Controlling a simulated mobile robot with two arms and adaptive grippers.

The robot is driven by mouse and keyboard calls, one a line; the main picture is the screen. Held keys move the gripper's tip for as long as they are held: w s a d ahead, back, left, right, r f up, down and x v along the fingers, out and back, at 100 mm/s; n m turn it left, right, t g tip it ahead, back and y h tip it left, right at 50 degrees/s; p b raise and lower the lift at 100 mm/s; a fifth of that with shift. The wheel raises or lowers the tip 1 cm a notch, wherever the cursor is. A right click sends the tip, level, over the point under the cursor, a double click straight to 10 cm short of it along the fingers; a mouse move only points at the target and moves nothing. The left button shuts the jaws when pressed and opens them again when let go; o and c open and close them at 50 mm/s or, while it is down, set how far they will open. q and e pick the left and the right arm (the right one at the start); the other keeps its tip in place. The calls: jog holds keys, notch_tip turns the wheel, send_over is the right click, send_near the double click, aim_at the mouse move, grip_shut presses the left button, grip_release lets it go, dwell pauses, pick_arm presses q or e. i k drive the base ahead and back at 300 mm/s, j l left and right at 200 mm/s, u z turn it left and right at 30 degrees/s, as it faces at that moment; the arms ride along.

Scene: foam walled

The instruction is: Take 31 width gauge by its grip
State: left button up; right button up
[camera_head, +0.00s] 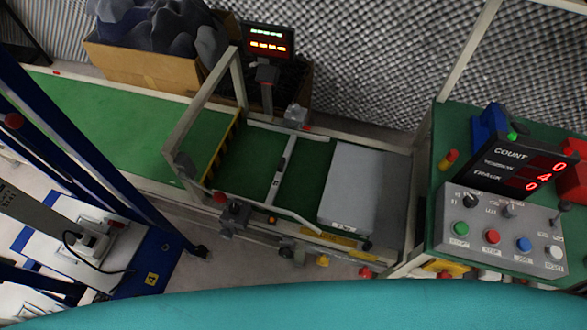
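A narrow pale bar (282,172) with small dark marks lies across the green belt, between the two pale side rails. It may be the 31 width gauge, but its marking is too small to read and I cannot make out a separate grip. Its ends lie close to the far and near rails; I cannot tell whether they touch. Neither of my grippers can be made out in the head view, and nothing is seen holding the bar.
A pale frame stands over the conveyor (125,130), left of the bar. A grey box-like cover (348,185) lies right of it. A control panel (500,232) with coloured buttons and a count display (525,168) stand at right. A cardboard box (150,68) is behind. Blue framework fills the left.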

aim_at(281, 166)
jog(key=k+l+u, duration=0.2)
jog(key=l+u, duration=0.15)
jog(key=k+l+u, duration=0.2)
jog(key=u, duration=0.15)
jog(key=k+l+u, duration=0.35)
jog(key=i+j, duration=0.05)
